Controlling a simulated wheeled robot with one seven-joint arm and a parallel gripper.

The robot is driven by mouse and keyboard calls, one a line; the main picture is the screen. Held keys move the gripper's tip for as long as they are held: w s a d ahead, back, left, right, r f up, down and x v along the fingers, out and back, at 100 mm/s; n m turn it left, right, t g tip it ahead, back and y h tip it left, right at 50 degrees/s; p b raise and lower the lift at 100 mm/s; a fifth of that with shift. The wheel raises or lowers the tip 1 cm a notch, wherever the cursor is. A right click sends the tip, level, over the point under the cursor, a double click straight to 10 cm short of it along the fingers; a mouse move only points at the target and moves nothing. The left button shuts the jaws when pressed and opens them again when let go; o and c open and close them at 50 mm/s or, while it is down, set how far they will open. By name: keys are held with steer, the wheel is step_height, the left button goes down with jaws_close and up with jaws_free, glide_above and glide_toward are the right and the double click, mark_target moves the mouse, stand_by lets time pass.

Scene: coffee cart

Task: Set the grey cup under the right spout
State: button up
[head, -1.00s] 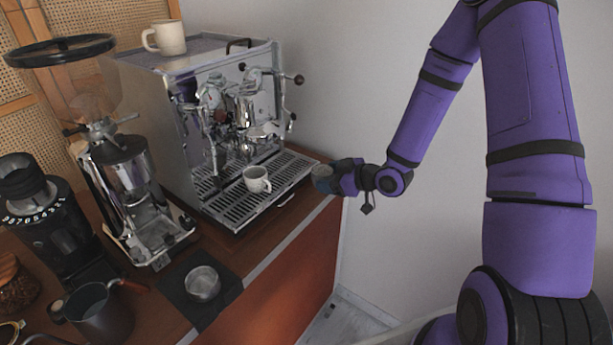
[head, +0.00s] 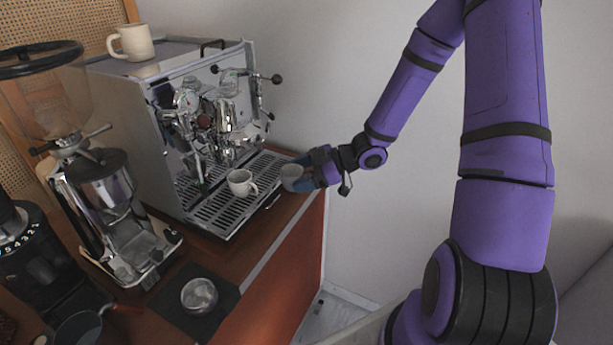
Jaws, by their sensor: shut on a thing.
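My gripper (head: 302,178) is shut on the grey cup (head: 291,175). It holds the cup upright at the front right edge of the espresso machine's drip tray (head: 222,218), just right of a white cup. I cannot tell whether the grey cup touches the tray. The white cup (head: 241,183) stands on the tray grate with its handle to the right. The espresso machine (head: 125,125) has its chrome group head (head: 226,118) above the tray. The separate spouts are too small to tell apart.
A coffee grinder (head: 106,190) stands left of the machine. A metal cup (head: 199,295) sits on a black mat (head: 172,300) in front. A cream mug (head: 131,42) stands on top of the machine. The wall is close behind my arm.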

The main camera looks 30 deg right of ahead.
steer(key=shift+w+a+f, duration=0.1)
steer(key=shift+w+a, duration=1.05)
steer(key=shift+w, duration=0.4)
steer(key=shift+w+a+f, duration=0.15)
steer(key=shift+w+a, duration=0.95)
steer(key=shift+w, duration=0.5)
steer(key=shift+w+a+f, duration=0.1)
steer(key=shift+w+a, duration=1.05)
steer(key=shift+w, duration=0.4)
steer(key=shift+d+f, duration=0.1)
steer(key=shift+f, duration=0.2)
steer(key=o, duration=1.2)
steer(key=shift+c, duration=0.2)
steer(key=shift+s+d, duration=0.1)
steer(key=v, duration=1)
steer(key=shift+d+r, duration=0.2)
steer(key=shift+d, duration=0.05)
steer(key=shift+s, duration=0.1)
